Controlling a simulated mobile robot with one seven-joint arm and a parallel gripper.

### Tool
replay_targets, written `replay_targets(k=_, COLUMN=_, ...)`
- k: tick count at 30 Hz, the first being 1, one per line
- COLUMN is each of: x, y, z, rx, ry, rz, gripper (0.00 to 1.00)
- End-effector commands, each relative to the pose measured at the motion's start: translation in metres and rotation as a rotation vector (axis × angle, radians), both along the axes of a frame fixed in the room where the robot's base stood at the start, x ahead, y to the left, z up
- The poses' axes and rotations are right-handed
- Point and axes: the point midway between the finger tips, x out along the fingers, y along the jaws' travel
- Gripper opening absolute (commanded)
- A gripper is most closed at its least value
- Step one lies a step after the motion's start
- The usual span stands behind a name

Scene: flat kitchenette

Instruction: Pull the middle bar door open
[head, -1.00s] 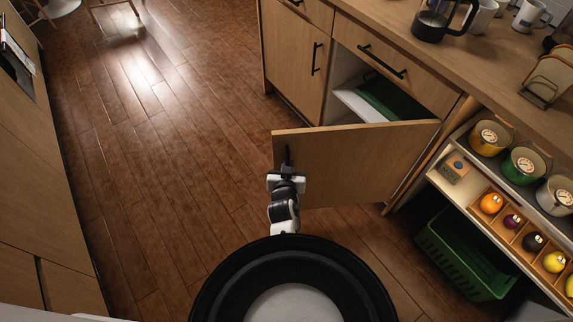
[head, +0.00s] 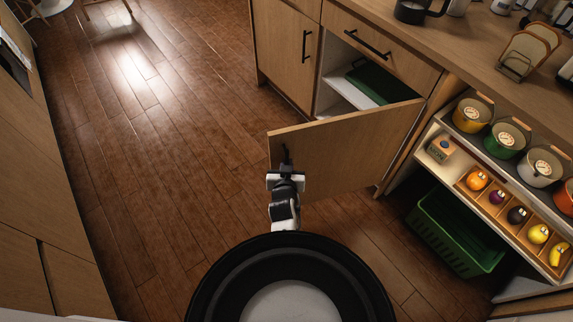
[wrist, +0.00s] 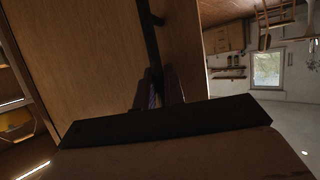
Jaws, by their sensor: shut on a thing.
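The middle bar door (head: 350,155) is a light wood panel standing well open from the counter front, hinged on its right side. Its free left edge points toward the open floor. My gripper (head: 286,166) is at the door's outer face near that edge, shut on the dark bar handle (wrist: 154,45). In the wrist view the fingers (wrist: 158,90) close around the handle against the wood. Most of the handle is hidden by my gripper in the head view. The open cabinet (head: 337,88) shows a white interior with a green item (head: 372,84) inside.
A closed door with a black bar handle (head: 306,46) is left of the opening, and a drawer (head: 375,45) is above it. A green basket (head: 450,232) and a shelf of fruit and pots (head: 500,200) are at right. Floor to the left is clear.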

Motion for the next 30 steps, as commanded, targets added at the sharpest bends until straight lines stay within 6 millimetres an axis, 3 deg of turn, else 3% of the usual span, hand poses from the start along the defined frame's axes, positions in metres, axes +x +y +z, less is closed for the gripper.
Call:
replay_targets(k=7, x=0.000, y=-0.003, z=0.000, rx=-0.001, ry=0.000, rz=-0.005, gripper=0.00)
replay_targets(k=8, x=0.000, y=-0.003, z=0.000, rx=-0.001, ry=0.000, rz=-0.005, gripper=0.15)
replay_targets(k=12, x=0.000, y=-0.002, z=0.000, rx=-0.001, ry=0.000, rz=-0.004, gripper=0.32)
replay_targets(k=23, x=0.001, y=-0.001, z=0.006, rx=0.000, ry=-0.002, rz=-0.002, gripper=0.32)
replay_targets(k=30, x=0.001, y=-0.001, z=0.050, rx=0.000, ry=-0.005, rz=-0.002, gripper=0.32)
